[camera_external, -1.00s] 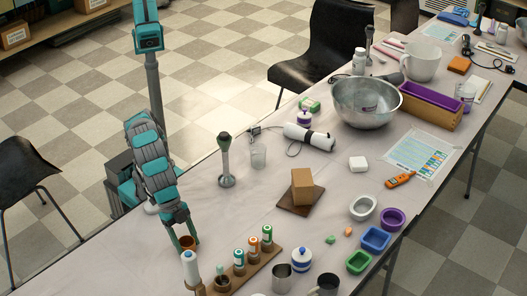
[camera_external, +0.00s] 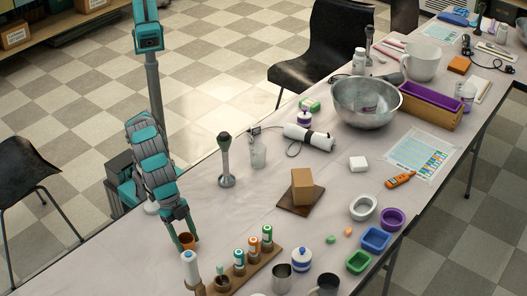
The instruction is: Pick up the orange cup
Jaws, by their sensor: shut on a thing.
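The orange cup (camera_external: 187,242) is small and brownish-orange, at the left end of the table, behind a white bottle with a blue cap. My gripper (camera_external: 186,236) points down from the arm and is shut on the cup, with its fingers at the cup's sides. The cup looks upright. I cannot tell whether its bottom touches the table.
The white bottle (camera_external: 191,268) stands close in front of the cup. A wooden rack (camera_external: 255,265) with several small bottles is to the right. A grey stick blender (camera_external: 226,165) stands behind. The tabletop between the blender and the rack is clear.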

